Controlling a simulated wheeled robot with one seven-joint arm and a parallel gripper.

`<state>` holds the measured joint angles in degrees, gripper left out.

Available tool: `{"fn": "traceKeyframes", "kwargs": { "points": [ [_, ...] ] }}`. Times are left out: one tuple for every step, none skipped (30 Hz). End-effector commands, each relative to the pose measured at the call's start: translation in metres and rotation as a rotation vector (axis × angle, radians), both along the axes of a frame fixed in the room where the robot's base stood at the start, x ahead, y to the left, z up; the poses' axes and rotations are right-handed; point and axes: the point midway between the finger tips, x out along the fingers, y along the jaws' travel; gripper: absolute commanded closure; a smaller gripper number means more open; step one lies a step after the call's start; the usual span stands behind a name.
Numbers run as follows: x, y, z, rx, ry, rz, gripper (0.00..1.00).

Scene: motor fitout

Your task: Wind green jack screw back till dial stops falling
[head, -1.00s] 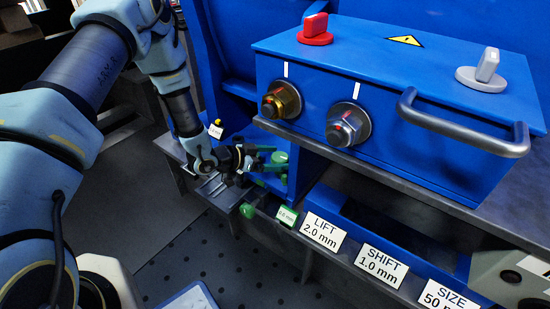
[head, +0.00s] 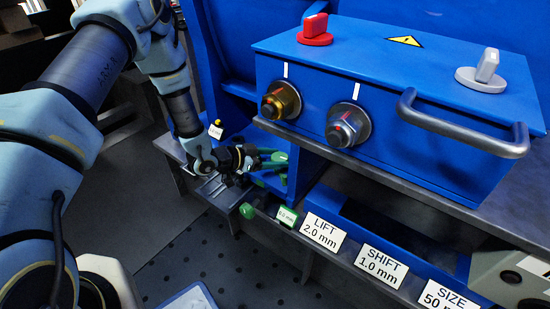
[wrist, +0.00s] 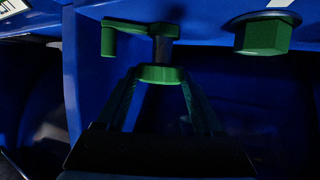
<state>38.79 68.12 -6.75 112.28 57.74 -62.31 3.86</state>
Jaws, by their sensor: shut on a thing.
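The green jack screw shows in the wrist view as a shaft with a round green collar (wrist: 160,74) and a crank arm with a handle (wrist: 109,40). My gripper (wrist: 160,84) has its two fingers converging on the collar, shut on it. In the head view my gripper (head: 272,159) reaches right to green parts beside the blue frame; the fingers partly hide the screw. A small green-framed readout (head: 287,215) sits on the front rail, its digits too small to read surely.
A green hex head (wrist: 265,37) sits right of the crank in the wrist view. A green knob (head: 248,210) is on the rail. A blue control box (head: 400,100) with a metal handle (head: 465,125) overhangs at right. A yellow-topped tag (head: 215,131) stands behind my wrist.

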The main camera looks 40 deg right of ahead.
Motion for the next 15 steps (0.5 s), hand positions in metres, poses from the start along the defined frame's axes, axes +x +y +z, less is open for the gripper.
{"fn": "traceKeyframes", "kwargs": {
  "points": [
    [-0.0001, 0.0004, 0.0001, 0.0, 0.0, 0.007, 0.87],
    [-0.0005, 0.0005, 0.0, 0.001, 0.001, 0.012, 0.87],
    [-0.0008, 0.0007, 0.0, 0.001, 0.002, 0.023, 0.87],
    [-0.0009, 0.0008, 0.0, 0.001, 0.002, 0.033, 0.87],
    [-0.0012, 0.0008, 0.0, 0.001, 0.001, 0.044, 0.87],
    [-0.0016, 0.0009, 0.0, 0.001, 0.002, 0.062, 0.87],
    [-0.002, 0.0009, 0.0, 0.002, 0.003, 0.078, 0.87],
    [-0.0026, 0.001, 0.0001, 0.002, 0.003, 0.094, 0.87],
    [-0.0029, 0.0009, 0.0002, 0.002, 0.003, 0.119, 0.87],
    [-0.0032, 0.0012, -0.0001, 0.002, 0.003, 0.139, 0.87],
    [-0.0038, 0.0014, -0.0003, 0.003, 0.004, 0.16, 0.87],
    [-0.0044, 0.0011, -0.0001, 0.003, 0.004, 0.189, 0.87],
    [-0.0047, 0.001, -0.0001, 0.002, 0.004, 0.21, 0.87],
    [-0.0052, 0.0013, -0.0002, 0.003, 0.003, 0.233, 0.87],
    [-0.0058, 0.0011, -0.0002, 0.003, 0.003, 0.261, 0.87]
  ]
}}
